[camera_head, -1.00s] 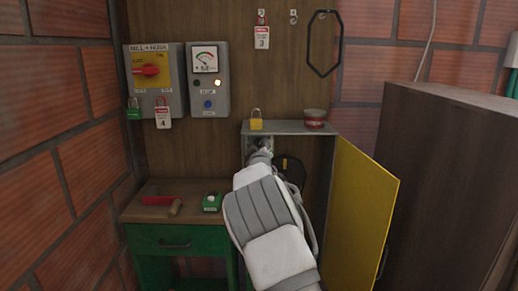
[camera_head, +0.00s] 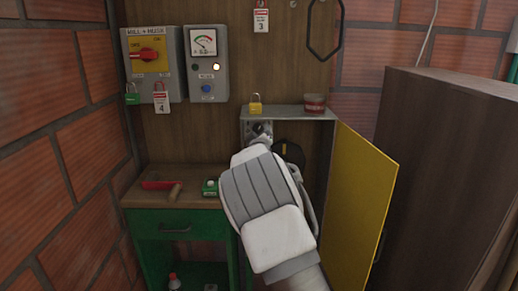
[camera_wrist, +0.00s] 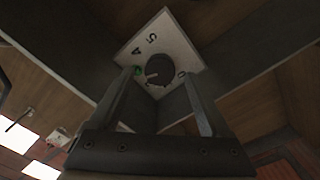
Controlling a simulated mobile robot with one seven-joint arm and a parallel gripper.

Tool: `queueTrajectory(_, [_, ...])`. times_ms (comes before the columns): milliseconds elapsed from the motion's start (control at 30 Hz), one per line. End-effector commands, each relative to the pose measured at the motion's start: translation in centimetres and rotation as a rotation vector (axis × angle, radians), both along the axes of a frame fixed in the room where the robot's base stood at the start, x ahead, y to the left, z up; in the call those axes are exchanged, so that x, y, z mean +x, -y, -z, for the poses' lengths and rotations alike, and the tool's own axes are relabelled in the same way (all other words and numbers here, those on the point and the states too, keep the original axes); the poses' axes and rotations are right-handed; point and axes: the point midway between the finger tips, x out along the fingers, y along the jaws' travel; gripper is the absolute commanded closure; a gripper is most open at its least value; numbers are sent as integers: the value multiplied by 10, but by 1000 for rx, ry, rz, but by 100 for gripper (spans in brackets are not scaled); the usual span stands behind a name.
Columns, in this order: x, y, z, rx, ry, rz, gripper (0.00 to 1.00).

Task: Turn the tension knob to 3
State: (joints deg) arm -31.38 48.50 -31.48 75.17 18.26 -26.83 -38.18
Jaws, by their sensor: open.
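The tension knob (camera_wrist: 158,70) is a dark round knob on a pale dial plate (camera_wrist: 172,35) in the wrist view. The numerals 4 and 5 show on the plate, and a green mark sits beside the knob. A light pointer line shows on the knob; I cannot tell its exact reading. My gripper (camera_wrist: 157,82) is open, its two fingers on either side of the knob in the picture; contact is unclear. In the head view the dial plate (camera_head: 258,128) shows inside the open cabinet (camera_head: 290,113), and my wrist hides my fingers.
The yellow cabinet door (camera_head: 358,205) stands open to the right. A yellow padlock (camera_head: 256,104) and a red tin (camera_head: 314,103) stand on the cabinet top. A dark round part (camera_head: 290,152) is right of the dial. A green table (camera_head: 175,228) is at left, a brown cabinet (camera_head: 440,170) at right.

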Motion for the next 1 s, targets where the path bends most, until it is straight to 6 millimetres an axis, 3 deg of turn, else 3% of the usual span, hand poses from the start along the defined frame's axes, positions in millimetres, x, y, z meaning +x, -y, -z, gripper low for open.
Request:
queueTrajectory(800, [-127, 1, 0, 2, -1, -1, 19])
queueTrajectory(1000, [-149, 1, -1, 2, 1, -1, 19])
